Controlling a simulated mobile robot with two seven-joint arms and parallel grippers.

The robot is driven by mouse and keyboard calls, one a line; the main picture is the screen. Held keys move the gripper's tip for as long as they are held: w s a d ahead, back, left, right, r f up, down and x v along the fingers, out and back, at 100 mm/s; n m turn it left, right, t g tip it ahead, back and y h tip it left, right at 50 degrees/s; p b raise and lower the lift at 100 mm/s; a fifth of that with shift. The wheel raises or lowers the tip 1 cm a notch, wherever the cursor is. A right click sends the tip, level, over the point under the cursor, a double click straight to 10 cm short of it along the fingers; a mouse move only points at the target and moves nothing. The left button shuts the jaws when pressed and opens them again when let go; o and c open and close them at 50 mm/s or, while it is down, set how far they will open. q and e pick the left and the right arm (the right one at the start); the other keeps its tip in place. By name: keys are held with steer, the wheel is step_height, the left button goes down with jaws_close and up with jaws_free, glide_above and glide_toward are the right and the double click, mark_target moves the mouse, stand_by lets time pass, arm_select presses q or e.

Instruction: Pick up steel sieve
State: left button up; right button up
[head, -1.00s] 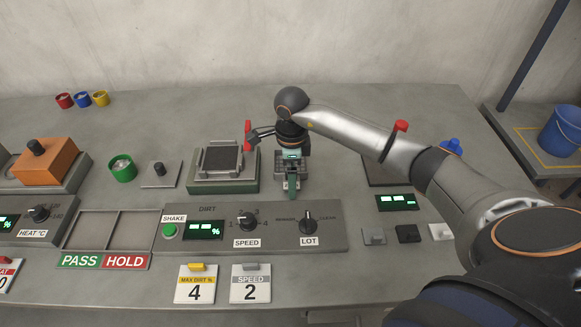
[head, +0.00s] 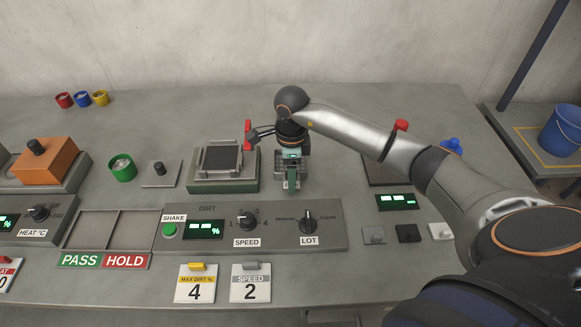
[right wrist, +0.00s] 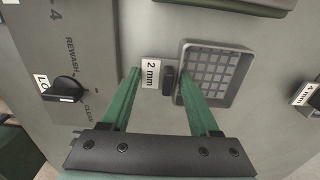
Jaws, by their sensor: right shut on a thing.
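The steel sieve shows in the right wrist view as a square grey tray with a grid floor (right wrist: 215,72), a dark upright handle and a "2 mm" tag beside it. My right gripper (right wrist: 158,78) has its green fingers on either side of the handle and tag, shut on the sieve. In the head view my right gripper (head: 291,182) points down behind the control panel, right of the green-based shaker. I cannot tell whether the sieve is off the table. My left gripper is not in view.
The shaker (head: 222,182) stands close left of my gripper, with a red handle (head: 248,134) between them. The control panel (head: 272,228) lies in front. A "4 mm" tag (right wrist: 307,95) shows at the right of the wrist view. Open table lies behind the shaker.

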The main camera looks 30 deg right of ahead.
steer(key=shift+r, duration=0.15)
jaws_close()
steer(key=shift+r, duration=0.3)
step_height(320, 180, up, 2)
steer(key=shift+w+r+b, duration=0.1)
steer(key=shift+r+b, duration=0.05)
steer(key=shift+b, duration=0.15)
steer(key=s+a+r+p, duration=0.2)
steer(key=s+a+r, duration=0.7)
steer(key=r, duration=0.4)
steer(key=shift+s, duration=0.85)
steer(key=shift+a, duration=0.1)
